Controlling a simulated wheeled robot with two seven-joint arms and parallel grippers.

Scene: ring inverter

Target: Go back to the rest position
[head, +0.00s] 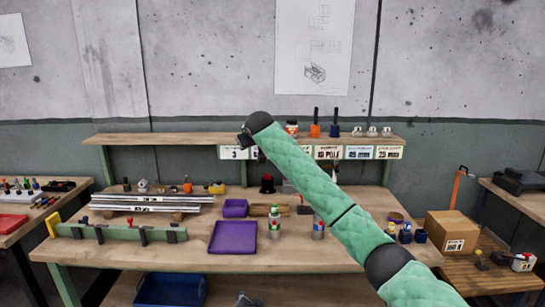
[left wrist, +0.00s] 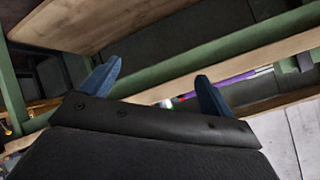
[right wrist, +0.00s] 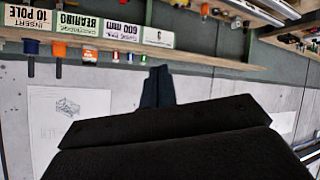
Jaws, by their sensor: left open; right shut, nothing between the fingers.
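My right arm (head: 315,185) in its green padded cover crosses the head view from the lower right up to a black joint in front of the shelf. My right gripper (right wrist: 159,72) shows in the right wrist view with its dark fingers pressed together and nothing between them. It is in front of the wall near the labelled shelf, which appears upside down there. My left gripper (left wrist: 160,70) shows in the left wrist view with its two blue fingers spread wide and empty. Green bench framing and wooden boards lie beyond it. A small dark part at the head view's bottom edge is unclear.
The wooden workbench (head: 200,259) holds a purple tray (head: 232,237), a small purple bin (head: 235,208), bottles and metal rails (head: 150,203). A shelf (head: 180,139) runs above it. A blue crate (head: 170,290) sits below, and a cardboard box (head: 451,231) stands at right.

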